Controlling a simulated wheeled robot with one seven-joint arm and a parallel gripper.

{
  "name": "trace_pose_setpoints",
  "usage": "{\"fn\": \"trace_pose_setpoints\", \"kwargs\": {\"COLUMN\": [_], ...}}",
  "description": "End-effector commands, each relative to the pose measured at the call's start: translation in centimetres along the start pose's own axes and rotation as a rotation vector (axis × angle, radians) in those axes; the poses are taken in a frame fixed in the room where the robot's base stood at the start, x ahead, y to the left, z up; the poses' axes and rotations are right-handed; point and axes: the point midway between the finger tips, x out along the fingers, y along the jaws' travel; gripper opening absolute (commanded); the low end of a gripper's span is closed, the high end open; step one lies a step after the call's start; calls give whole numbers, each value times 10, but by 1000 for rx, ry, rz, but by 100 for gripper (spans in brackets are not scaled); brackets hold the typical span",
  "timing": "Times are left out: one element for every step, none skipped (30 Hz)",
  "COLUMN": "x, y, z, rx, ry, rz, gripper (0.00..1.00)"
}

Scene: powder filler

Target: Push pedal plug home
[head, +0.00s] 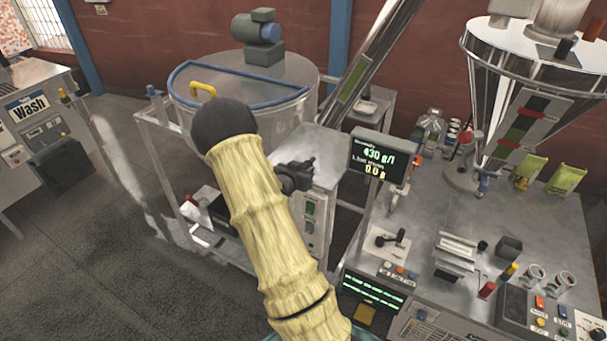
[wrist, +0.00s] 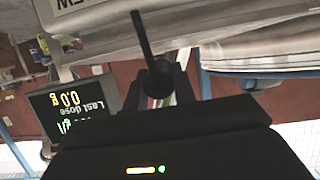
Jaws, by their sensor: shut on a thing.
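My gripper (wrist: 162,100) shows in the wrist view as a broad black body along the bottom, shut on a dark rounded piece with a thin black stem or cable, which I take for the pedal plug (wrist: 158,80). The wrist view is upside down. In the head view my yellow-sleeved arm hides most of the gripper; a dark part (head: 293,177) shows just right of the sleeve, in front of the grey control box (head: 313,212). The socket is not visible, so I cannot tell how deep the plug sits.
A display (head: 378,155) stands right of the box and also shows in the wrist view (wrist: 72,108). A round vessel (head: 290,75) is behind my arm. The steel table (head: 440,215) holds a scale, bottles and cups below a hopper (head: 480,75).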

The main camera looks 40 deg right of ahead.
Motion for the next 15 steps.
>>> {"fn": "trace_pose_setpoints", "kwargs": {"x": [-3, -4, -7, -9, -11, -14, -16, -18, -20, -22, -24, -26, -27, -28, -29], "y": [-1, -1, -1, -1, -1, -1, -1, -1, 0, 0, 1, 1, 1, 1, 2], "z": [-6, -10, -16, -21, -26, -32, -38, -43, -50, -54, -59, -64, -68, -71, -74], "rx": [3, 4, 5, 4, 5, 4, 6, 5, 6, 5, 6, 5, 5, 4, 4], "ry": [3, 3, 4, 5, 3, 3, 4, 4, 4, 2, 3, 3, 2, 2, 2], "rz": [-3, -3, -3, -3, -3, -3, -3, -2, -1, -1, 0, 2, 2, 2, 3], "gripper": [4, 4, 4, 4, 4, 4, 4, 4, 4, 4, 4, 4, 4, 4, 4]}}
